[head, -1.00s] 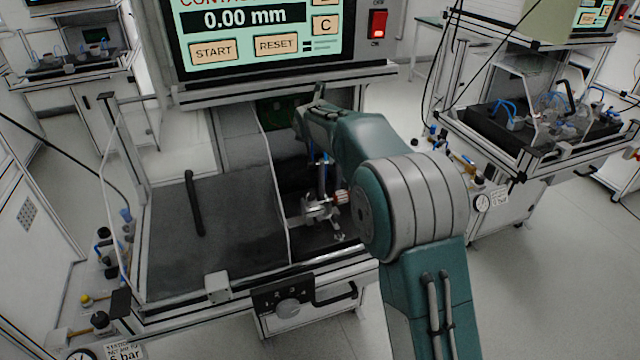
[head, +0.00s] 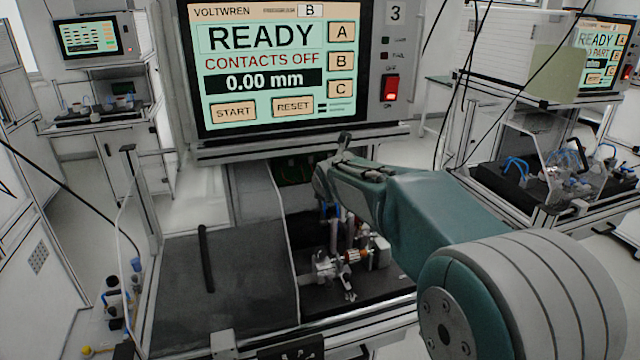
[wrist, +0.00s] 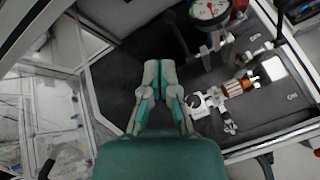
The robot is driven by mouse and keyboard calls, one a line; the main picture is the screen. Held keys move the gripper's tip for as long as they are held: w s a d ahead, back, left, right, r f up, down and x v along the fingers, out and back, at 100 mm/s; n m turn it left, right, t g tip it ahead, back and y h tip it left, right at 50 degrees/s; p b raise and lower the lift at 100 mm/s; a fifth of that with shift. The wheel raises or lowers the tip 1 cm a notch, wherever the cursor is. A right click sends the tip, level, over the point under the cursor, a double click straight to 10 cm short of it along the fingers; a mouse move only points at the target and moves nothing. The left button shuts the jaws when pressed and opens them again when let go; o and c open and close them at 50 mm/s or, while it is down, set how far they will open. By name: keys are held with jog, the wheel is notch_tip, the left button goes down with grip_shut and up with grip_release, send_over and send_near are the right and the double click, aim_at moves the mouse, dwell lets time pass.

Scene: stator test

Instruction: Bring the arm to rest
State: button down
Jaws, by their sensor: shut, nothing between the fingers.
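My teal and grey arm (head: 440,212) reaches in from the lower right of the head view, over the test station. Its large rounded joint is at the lower right edge. My gripper (wrist: 159,70) shows in the wrist view with its two grey fingertips together and nothing between them. It is above the dark station bed, left of the stator fixture. In the head view I cannot make out the fingers clearly. The stator fixture (wrist: 234,86), with a copper-coloured part, sits on the bed apart from my gripper; it also shows in the head view (head: 352,257), below my arm.
The station screen (head: 268,68) reads READY, CONTACTS OFF, 0.00 mm, with a lit red switch (head: 391,88) beside it. A round gauge (wrist: 209,10) stands near the fixture. A black bar handle (head: 206,258) is on the dark panel at left. Another station (head: 560,170) stands at right.

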jog(key=s+d+r+m+g+h, duration=0.1)
jog(key=s+d+m, duration=0.5)
jog(key=s+m, duration=0.35)
jog(key=s+d+r+m+g+h, duration=0.1)
jog(key=s+d+m+g, duration=0.1)
jog(key=s+d+m, duration=0.55)
jog(key=s+f+m+g, duration=0.1)
jog(key=s+f+m, duration=0.3)
jog(key=s+m, duration=0.4)
jog(key=s+d+f+m+g, duration=0.1)
jog(key=s+f+m, duration=0.2)
jog(key=s+m, duration=0.5)
jog(key=s, duration=0.7)
jog(key=shift+s+d+f+g, duration=0.3)
jog(key=shift+f+g, duration=0.1)
